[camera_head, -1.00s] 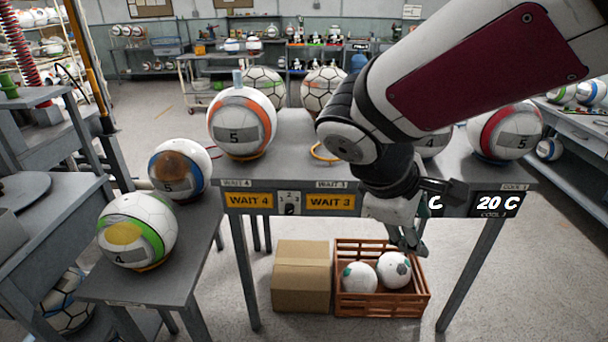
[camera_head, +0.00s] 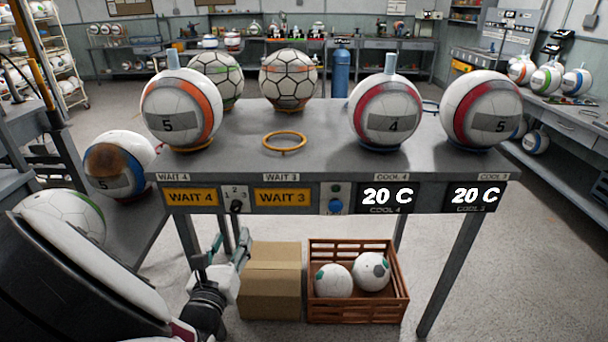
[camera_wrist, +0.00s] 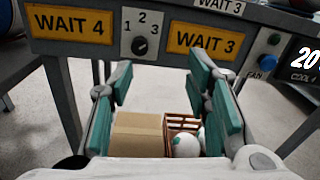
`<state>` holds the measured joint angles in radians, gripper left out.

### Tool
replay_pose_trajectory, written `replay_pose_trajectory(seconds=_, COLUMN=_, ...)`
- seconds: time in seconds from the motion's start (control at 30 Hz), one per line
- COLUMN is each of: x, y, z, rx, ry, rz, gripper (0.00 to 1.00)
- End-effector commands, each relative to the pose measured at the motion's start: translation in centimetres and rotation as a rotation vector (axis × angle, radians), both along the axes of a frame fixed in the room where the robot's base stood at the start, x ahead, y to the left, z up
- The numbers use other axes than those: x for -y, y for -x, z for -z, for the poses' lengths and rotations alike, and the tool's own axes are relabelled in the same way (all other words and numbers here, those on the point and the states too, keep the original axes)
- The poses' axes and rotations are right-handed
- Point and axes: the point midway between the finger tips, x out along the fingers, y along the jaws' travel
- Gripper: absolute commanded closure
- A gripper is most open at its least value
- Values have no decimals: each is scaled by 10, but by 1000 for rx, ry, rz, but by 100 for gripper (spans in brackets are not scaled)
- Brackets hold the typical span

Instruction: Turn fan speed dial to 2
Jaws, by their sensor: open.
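The fan speed dial (camera_head: 235,206) is a small dark knob on a light plate marked 1, 2, 3, set in the table's front edge between the WAIT 4 and WAIT 3 signs. It also shows in the wrist view (camera_wrist: 140,45), at the top, left of centre. Its pointer setting is too small to tell for sure. My gripper (camera_head: 228,252) is below and in front of the dial, apart from it. In the wrist view my gripper (camera_wrist: 160,78) is open and empty, with its teal-padded fingers spread below the dial.
A blue button (camera_head: 336,206) labelled FAN in the wrist view sits right of WAIT 3, beside two 20 C displays (camera_head: 388,196). Several balls (camera_head: 180,108) stand on the table (camera_head: 330,150). A cardboard box (camera_head: 270,280) and a crate with two balls (camera_head: 400,290) are below.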

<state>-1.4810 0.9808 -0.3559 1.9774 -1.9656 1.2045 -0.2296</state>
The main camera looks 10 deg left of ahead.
Motion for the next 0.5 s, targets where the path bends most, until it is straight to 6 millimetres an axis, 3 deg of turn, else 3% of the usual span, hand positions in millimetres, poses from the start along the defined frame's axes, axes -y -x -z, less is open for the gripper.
replay_pose_trajectory(seconds=0.1, x=-25, y=16, z=19, rx=23, ry=57, rz=-90, gripper=56)
replay_pose_trajectory(seconds=0.23, x=-33, y=17, z=24, rx=30, ry=72, rz=-116, gripper=56)
replay_pose_trajectory(seconds=0.5, x=-42, y=-23, z=24, rx=30, ry=69, rz=-112, gripper=56)
